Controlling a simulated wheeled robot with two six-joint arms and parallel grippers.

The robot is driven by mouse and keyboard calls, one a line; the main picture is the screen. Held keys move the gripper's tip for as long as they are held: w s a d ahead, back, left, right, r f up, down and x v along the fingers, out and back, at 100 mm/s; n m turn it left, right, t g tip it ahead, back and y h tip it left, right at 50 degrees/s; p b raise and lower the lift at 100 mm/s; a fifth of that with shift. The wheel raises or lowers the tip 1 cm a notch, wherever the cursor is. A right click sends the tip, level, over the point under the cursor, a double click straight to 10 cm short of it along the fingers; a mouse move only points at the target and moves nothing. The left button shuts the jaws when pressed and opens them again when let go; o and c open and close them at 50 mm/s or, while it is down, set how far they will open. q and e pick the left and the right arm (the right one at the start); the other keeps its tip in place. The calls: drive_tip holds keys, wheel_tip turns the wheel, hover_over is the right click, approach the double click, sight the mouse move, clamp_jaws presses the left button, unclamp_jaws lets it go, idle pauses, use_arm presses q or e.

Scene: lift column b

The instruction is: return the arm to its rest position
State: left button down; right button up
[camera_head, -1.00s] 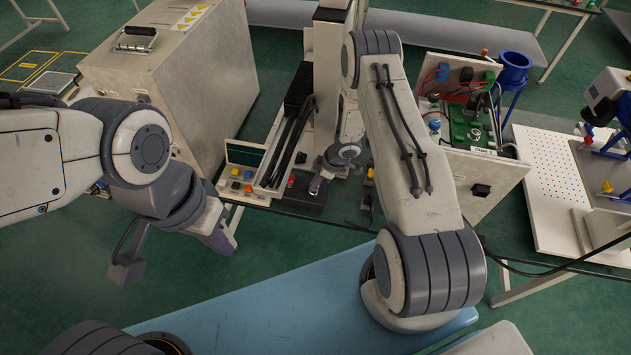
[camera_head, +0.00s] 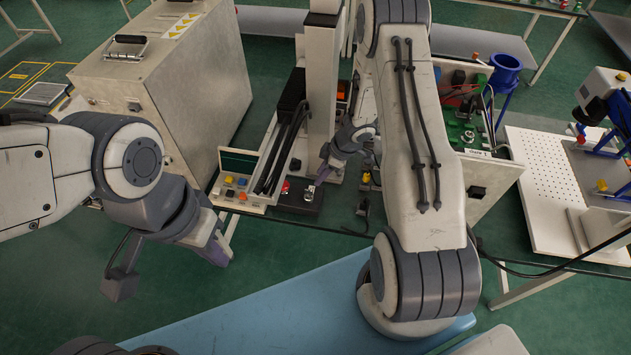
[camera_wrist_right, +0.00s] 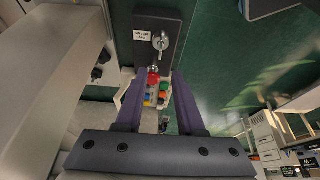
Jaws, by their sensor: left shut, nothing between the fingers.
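My right arm reaches over the workbench at the middle. Its right gripper (camera_head: 322,174) is just above a dark plate with a key switch (camera_head: 308,193) and a red button (camera_head: 286,187). In the right wrist view the two purple fingers (camera_wrist_right: 158,88) stand apart with nothing between them. The key switch (camera_wrist_right: 160,42) and red button (camera_wrist_right: 153,77) show beyond the fingertips, apart from them.
A large beige case (camera_head: 165,85) stands at the left of the bench. A white column (camera_head: 321,75) rises close to my right gripper. A panel with cables (camera_head: 470,130) and a white perforated board (camera_head: 550,170) are to the right. The blue surface (camera_head: 260,310) in front is clear.

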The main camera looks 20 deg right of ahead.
drive_tip(key=shift+s+d+r, duration=0.15)
drive_tip(key=shift+d+r, duration=0.05)
drive_tip(key=shift+r, duration=0.45)
